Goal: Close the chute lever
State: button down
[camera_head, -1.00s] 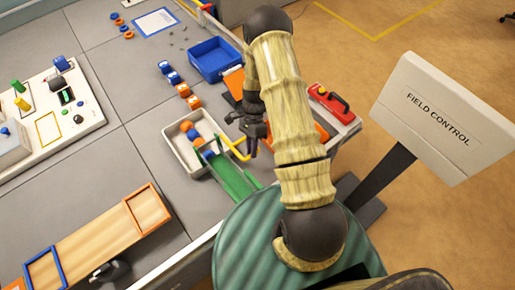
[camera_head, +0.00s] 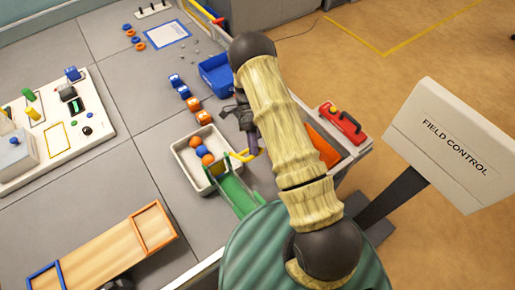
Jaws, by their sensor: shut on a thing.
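The chute is a green sloping trough (camera_head: 237,191) that meets a pale tray (camera_head: 181,154) holding orange and blue balls (camera_head: 203,152). Its yellow lever (camera_head: 244,157) sticks out to the right at the top of the trough, low and close to level. My gripper (camera_head: 251,143) is dark and points down at the lever's outer end, shut on it. My arm hides part of the area to the right of the lever, and the fingertips are small and hard to make out.
A blue bin (camera_head: 216,75) and small blue and orange blocks (camera_head: 193,104) stand behind the tray.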

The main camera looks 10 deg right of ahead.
jog(key=shift+w+a+f, duration=0.15)
jog(key=shift+w+a, duration=0.15)
jog(key=c, duration=1.7)
grip_release()
jog(key=o, duration=0.3)
jog(key=shift+w+a+f, duration=0.15)
jog(key=shift+w, duration=0.15)
jog(key=b+v, duration=0.4)
jog(key=v, duration=0.8)
jog(key=shift+s+d+r, duration=0.2)
jog(key=shift+s+r, duration=0.05)
